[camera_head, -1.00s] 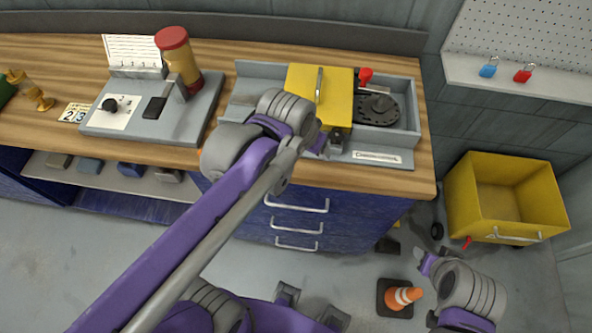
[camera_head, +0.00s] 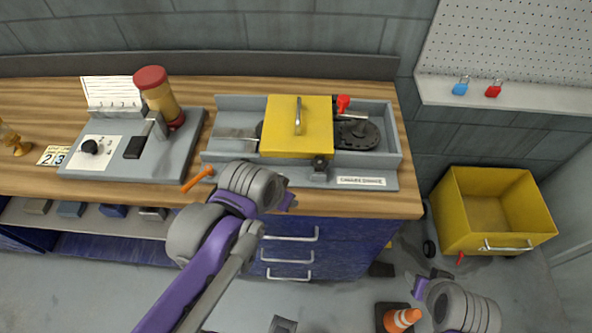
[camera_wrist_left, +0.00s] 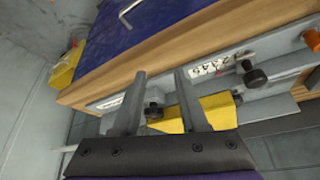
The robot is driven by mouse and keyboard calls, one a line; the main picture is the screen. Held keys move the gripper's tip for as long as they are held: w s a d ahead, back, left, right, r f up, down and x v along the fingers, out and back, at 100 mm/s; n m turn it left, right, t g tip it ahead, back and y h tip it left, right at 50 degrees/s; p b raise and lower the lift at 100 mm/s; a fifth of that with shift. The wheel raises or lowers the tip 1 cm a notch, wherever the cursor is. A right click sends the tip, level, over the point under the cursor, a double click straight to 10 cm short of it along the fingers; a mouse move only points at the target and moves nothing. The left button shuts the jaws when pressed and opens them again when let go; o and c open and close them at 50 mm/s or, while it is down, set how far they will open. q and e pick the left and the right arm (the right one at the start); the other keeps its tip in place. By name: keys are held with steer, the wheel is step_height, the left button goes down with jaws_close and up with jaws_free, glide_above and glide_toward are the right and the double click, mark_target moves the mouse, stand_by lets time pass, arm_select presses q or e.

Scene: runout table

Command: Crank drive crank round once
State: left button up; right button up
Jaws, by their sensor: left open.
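The crank drive is a grey tray-like unit (camera_head: 387,170) with a yellow cover (camera_head: 290,142) that has a metal handle on top. A dark disc (camera_head: 362,134) with a red knob (camera_head: 343,103) sits in its right end. A black knob (camera_head: 319,162) is on its front side. An orange handle (camera_head: 197,178) lies at its front left corner. My left gripper (camera_head: 288,200) is over the table's front edge, apart from the unit. In the left wrist view its fingers (camera_wrist_left: 161,74) are open and empty, with the yellow cover (camera_wrist_left: 205,112) beyond them. My right gripper (camera_head: 420,284) is low at the right, its jaws unclear.
A grey panel (camera_head: 180,150) with a black dial and a red-capped jar (camera_head: 160,95) stands to the left. Blue drawers (camera_head: 340,235) are under the tabletop. A yellow bin (camera_head: 480,245) stands at the right and a traffic cone (camera_head: 401,319) is on the floor.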

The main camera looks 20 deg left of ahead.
arm_select(q)
steer(key=w+r+m, duration=0.2)
steer(key=w+d+r+m+h, duration=0.1)
steer(key=w+r+m, duration=0.1)
steer(key=w, duration=0.1)
steer(key=w+r+m, duration=0.2)
steer(key=shift+w+d+r+t+p, duration=0.25)
steer(key=shift+d+t+p, duration=0.05)
jaws_close()
steer(key=w+d+r+m+h, duration=0.1)
steer(key=w+r+m+h, duration=0.1)
steer(key=w+r+m, duration=0.45)
steer(key=shift+t, duration=0.4)
steer(key=x, duration=1.1)
steer(key=shift+w+a+f, duration=0.1)
steer(key=shift+w+f, duration=0.05)
steer(key=shift+w, duration=0.05)
steer(key=w, duration=0.2)
steer(key=w+a, duration=0.1)
steer(key=shift+w, duration=0.4)
steer(key=shift+s, duration=0.1)
steer(key=shift+a, duration=0.2)
